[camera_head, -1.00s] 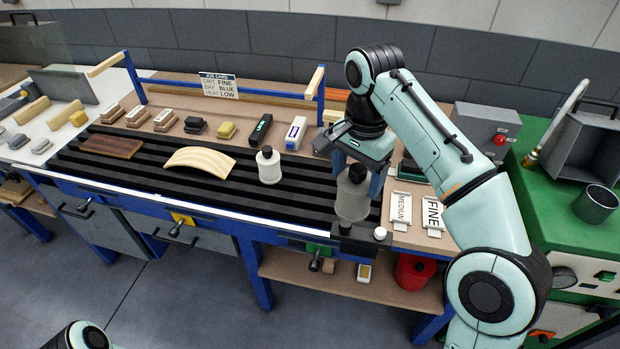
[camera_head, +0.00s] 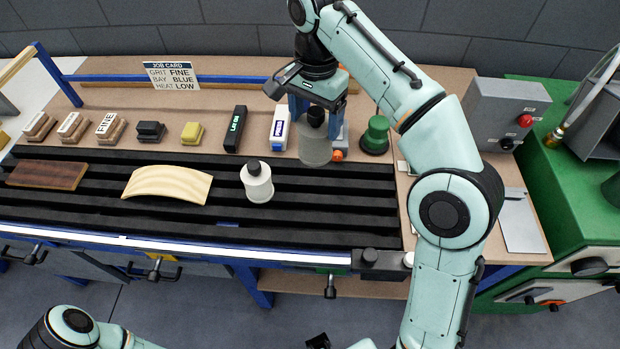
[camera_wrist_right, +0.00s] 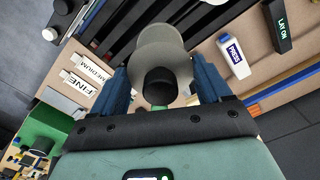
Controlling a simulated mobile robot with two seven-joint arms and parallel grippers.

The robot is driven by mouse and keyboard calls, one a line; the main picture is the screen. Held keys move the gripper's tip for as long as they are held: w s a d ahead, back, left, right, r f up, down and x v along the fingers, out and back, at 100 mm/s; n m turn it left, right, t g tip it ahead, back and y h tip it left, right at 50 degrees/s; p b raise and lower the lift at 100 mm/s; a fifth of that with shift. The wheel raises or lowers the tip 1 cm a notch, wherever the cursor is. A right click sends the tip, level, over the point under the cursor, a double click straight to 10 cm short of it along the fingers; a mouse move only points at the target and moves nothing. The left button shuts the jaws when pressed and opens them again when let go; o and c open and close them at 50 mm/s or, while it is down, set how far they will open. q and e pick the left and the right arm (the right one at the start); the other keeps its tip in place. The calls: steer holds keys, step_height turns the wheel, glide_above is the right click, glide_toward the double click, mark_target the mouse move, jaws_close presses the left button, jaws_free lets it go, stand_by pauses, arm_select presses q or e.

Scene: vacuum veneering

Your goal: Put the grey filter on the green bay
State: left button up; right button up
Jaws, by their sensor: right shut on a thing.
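The grey filter (camera_head: 315,148), a grey bottle-like body with a black neck, is held upright in my right gripper (camera_head: 316,112). The gripper is shut on it, above the back part of the black slatted bed. In the right wrist view the filter (camera_wrist_right: 163,50) sits between the blue fingers. The green bay seems to be the place with a small green plate (camera_head: 323,270) on the bench front, largely hidden by the edge. At the bottom edge a dark piece (camera_head: 318,341) seems to be part of my left gripper; its jaws cannot be made out.
A white filter (camera_head: 257,183) with a black cap stands on the slatted bed (camera_head: 330,220). A green knob-like piece (camera_head: 375,135) stands right of the held filter. A curved pale panel (camera_head: 167,185) and a dark veneer (camera_head: 47,176) lie left. A job card (camera_head: 170,75) hangs behind.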

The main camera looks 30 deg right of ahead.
arm_select(q)
step_height(320, 180, down, 6)
steer(key=s+b, duration=0.2)
steer(key=b, duration=0.3)
steer(key=shift+s+f, duration=0.2)
steer(key=shift+f, duration=0.05)
arm_select(e)
step_height(320, 180, down, 18)
steer(key=shift+s+r, duration=0.2)
steer(key=shift+f+b, duration=0.15)
steer(key=shift+b, duration=0.15)
steer(key=o, duration=1.3)
step_height(320, 180, up, 12)
steer(key=p, duration=0.4)
arm_select(q)
steer(key=r, duration=0.2)
steer(key=w+r, duration=0.1)
steer(key=shift+r, duration=0.4)
